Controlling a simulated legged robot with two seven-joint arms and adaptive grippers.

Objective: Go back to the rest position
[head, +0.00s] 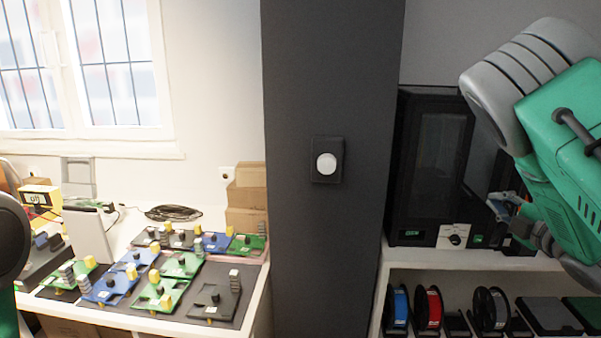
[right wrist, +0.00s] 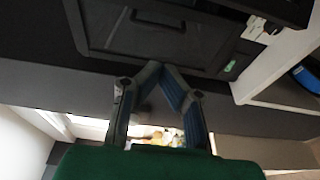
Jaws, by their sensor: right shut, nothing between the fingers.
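My right gripper (head: 508,205) is in the right part of the head view, at the end of my raised green and grey arm, in front of the black cabinet. In the right wrist view its two fingers (right wrist: 160,70) meet at the tips, shut with nothing between them. My left arm shows only as a dark round part and a bit of green at the left edge of the head view. My left gripper is out of view.
A dark pillar (head: 332,240) with a white round button (head: 326,163) stands in the middle. The black cabinet (head: 440,150) sits on a white shelf with filament spools (head: 428,308) below. At left, a table holds several circuit boards (head: 165,290) and cardboard boxes (head: 246,195).

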